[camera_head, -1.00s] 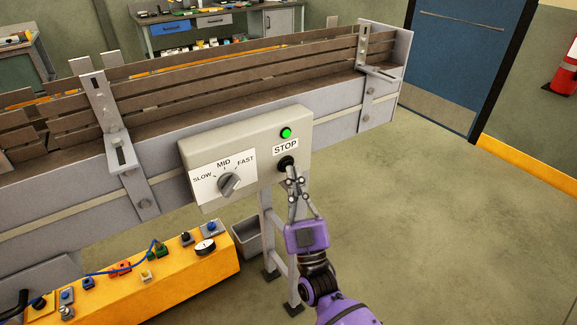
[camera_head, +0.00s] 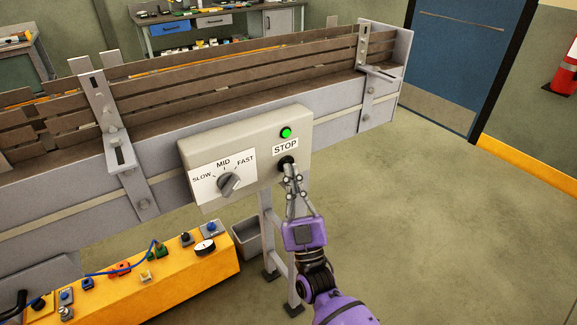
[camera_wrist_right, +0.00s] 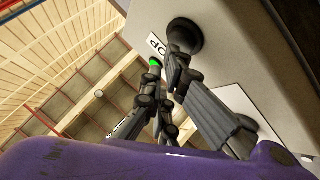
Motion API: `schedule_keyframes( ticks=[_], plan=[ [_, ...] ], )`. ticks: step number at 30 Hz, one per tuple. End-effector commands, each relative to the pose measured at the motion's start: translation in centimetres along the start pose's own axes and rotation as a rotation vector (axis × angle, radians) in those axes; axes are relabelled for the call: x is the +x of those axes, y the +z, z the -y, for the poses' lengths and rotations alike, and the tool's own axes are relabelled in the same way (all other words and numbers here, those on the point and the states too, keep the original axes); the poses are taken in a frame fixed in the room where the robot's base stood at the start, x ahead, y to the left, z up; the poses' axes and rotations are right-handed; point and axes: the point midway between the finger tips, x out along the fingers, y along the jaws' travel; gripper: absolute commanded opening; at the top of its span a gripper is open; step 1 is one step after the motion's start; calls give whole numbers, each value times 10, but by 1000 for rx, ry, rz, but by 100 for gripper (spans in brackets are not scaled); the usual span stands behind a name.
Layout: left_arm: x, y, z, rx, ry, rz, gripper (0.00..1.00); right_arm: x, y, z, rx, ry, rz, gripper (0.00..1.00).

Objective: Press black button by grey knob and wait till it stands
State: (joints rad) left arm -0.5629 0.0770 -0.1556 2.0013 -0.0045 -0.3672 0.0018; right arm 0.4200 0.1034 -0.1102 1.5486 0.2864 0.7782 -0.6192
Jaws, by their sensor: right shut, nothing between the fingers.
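The black button (camera_head: 286,161) is on the front of a light grey control box (camera_head: 252,137), just under the STOP label. The grey knob (camera_head: 229,184) sits left of it on a SLOW/MID/FAST plate. My right gripper (camera_head: 289,169) is shut, its fingertips at the button from below and partly covering it. In the right wrist view the round black button (camera_wrist_right: 184,37) shows right at the fingertips (camera_wrist_right: 178,58). I cannot tell whether it is pushed in. A green lamp (camera_head: 285,133) above the label is lit. My left gripper is not in view.
The box is mounted on the side of a conveyor (camera_head: 345,118) with brown slats. A yellow panel (camera_head: 150,285) with switches and a grey bin (camera_head: 248,240) stand below it. The floor at right is clear up to the blue door (camera_head: 455,60).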

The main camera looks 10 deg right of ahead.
Motion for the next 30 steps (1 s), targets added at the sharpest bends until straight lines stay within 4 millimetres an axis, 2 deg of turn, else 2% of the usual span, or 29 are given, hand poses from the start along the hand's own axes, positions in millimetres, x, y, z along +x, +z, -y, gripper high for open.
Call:
schedule_keyframes(
  ticks=[13, 30],
  plan=[
    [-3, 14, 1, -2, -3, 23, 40, 4, 3, 3, 0, 0, 0, 0],
    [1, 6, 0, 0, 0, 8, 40, 6, 4, 4, 0, 0, 0, 0]
  ],
)
